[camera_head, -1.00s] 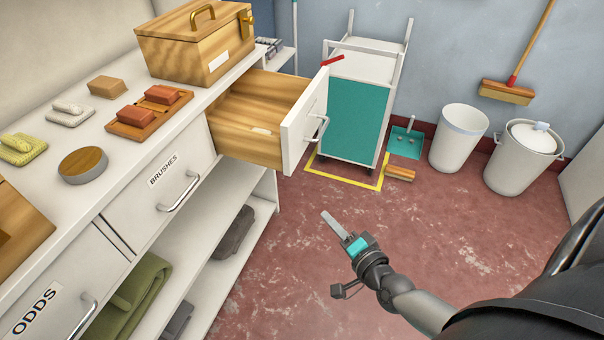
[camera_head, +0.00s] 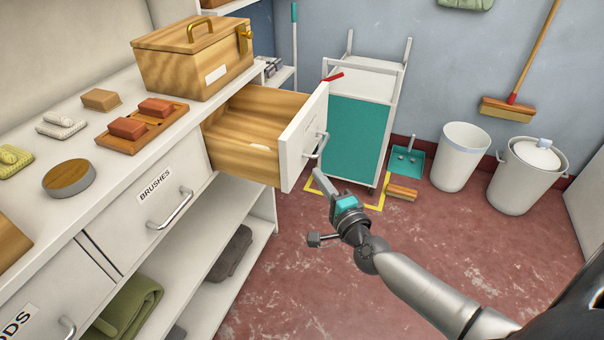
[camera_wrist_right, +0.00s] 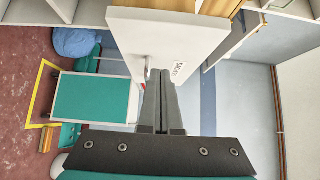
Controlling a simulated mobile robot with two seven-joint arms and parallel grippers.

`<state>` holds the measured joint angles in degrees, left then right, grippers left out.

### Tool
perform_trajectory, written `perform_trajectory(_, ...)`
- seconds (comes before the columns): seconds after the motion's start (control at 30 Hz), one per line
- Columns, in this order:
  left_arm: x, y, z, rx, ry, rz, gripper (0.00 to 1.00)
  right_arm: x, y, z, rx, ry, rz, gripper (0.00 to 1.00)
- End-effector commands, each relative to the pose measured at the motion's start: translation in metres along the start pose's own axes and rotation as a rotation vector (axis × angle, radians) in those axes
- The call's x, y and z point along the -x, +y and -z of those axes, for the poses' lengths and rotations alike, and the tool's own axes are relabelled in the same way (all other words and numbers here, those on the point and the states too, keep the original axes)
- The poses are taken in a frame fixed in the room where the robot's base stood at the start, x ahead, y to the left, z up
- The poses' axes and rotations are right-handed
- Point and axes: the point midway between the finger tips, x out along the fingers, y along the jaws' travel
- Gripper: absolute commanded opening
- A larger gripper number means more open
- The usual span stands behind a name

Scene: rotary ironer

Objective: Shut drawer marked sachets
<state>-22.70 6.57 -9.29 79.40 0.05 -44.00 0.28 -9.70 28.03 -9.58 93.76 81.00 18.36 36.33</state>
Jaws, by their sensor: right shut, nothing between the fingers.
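The drawer (camera_head: 300,148) stands open, pulled out from the white counter. It has a white front and wooden sides, and its bar handle (camera_head: 322,146) faces right. In the right wrist view the drawer front (camera_wrist_right: 160,38) carries a small label (camera_wrist_right: 178,71), seen at an angle, that seems to read sachets. My right gripper (camera_head: 320,180) is shut and empty, just below the handle. In the right wrist view its fingertips (camera_wrist_right: 161,76) overlap the front between handle and label; I cannot tell whether they touch. My left gripper is out of view.
The drawer marked brushes (camera_head: 148,195) beside it is shut. A white and teal trolley (camera_head: 355,135) stands behind the drawer, with bins (camera_head: 460,157) to the right. The floor before the counter is clear.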

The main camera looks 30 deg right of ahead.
Motion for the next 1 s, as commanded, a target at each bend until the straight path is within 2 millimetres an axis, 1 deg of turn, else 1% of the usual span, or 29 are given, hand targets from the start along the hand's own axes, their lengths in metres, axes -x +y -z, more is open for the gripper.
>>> perform_trajectory(0.03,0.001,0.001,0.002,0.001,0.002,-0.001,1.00,-0.009,0.000,-0.001,-0.001,0.000,0.002,0.00)
perform_trajectory(0.07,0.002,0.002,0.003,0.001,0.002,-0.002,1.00,-0.013,0.000,-0.001,-0.001,-0.001,0.001,0.00)
perform_trajectory(0.1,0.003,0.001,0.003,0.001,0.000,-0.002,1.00,-0.017,0.000,-0.006,-0.004,-0.001,0.001,0.00)
perform_trajectory(0.3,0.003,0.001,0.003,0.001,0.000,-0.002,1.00,-0.033,0.000,-0.023,-0.001,-0.001,0.000,0.00)
perform_trajectory(0.5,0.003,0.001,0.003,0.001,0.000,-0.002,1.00,-0.039,0.000,-0.029,0.001,-0.001,-0.001,0.00)
perform_trajectory(0.87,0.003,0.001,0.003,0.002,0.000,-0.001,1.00,-0.039,0.000,-0.029,0.001,-0.001,-0.001,0.00)
perform_trajectory(1.0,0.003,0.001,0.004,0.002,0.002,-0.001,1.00,-0.045,0.000,-0.035,-0.003,-0.001,0.000,0.00)
